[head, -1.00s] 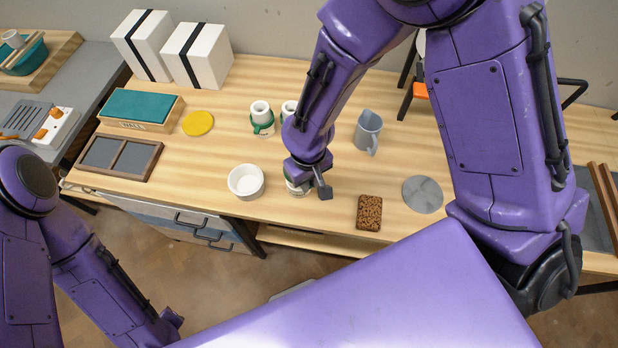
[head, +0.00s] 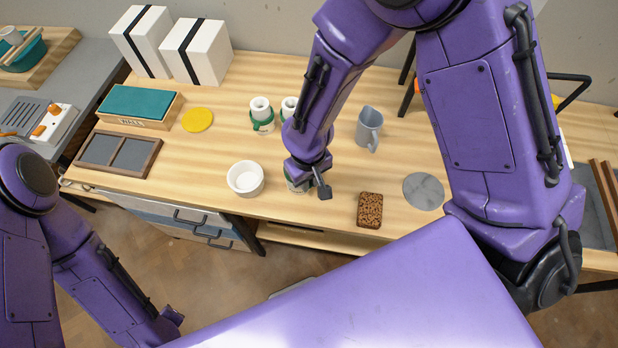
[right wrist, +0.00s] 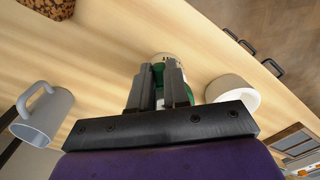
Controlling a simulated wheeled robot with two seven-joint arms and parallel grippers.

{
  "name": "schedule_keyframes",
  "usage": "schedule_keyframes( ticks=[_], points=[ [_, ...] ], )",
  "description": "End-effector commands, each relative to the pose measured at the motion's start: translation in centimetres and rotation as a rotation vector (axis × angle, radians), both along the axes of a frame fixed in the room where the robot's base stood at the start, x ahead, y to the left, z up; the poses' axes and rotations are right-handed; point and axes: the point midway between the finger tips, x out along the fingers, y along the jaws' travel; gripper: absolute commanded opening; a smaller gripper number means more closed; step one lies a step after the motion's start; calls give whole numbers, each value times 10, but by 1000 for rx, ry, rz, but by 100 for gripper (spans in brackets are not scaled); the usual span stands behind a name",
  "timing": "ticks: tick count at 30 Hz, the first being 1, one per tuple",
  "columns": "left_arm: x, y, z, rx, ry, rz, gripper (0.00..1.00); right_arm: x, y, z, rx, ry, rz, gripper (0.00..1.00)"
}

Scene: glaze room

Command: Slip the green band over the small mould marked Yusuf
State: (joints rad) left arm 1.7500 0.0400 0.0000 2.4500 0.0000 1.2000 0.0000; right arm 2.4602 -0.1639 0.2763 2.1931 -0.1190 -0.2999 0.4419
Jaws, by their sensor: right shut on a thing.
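My right gripper (head: 308,186) points down at the front middle of the bench. In the right wrist view its fingers (right wrist: 161,88) are closed on a green band (right wrist: 159,72). A white mould (right wrist: 166,57) shows at the fingertips with the green against it; the fingers hide how far the band goes around it. In the head view this mould is mostly hidden behind the gripper. Two more white moulds with green around them, a left one (head: 262,115) and a right one (head: 289,107), stand farther back. I cannot read a name on any mould.
A white bowl (head: 245,178) stands just left of my right gripper. A brown speckled block (head: 370,210), a grey disc (head: 423,191) and a grey jug (head: 368,129) are to its right. A yellow disc (head: 197,120) and a teal-topped box (head: 139,106) lie at the left.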

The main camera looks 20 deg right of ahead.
Motion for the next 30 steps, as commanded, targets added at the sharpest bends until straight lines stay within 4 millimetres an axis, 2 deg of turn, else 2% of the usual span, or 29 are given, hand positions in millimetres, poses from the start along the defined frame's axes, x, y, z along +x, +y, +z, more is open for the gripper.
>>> schedule_keyframes(
  ticks=[19, 30],
  points=[
    [0, 0, -5, 0, 0, 0, 43, 0, 0, -14, 0, 0, 0, 0],
    [0, 0, -5, 0, 0, 0, 43, 0, 0, -14, 0, 0, 0, 0]
  ],
)
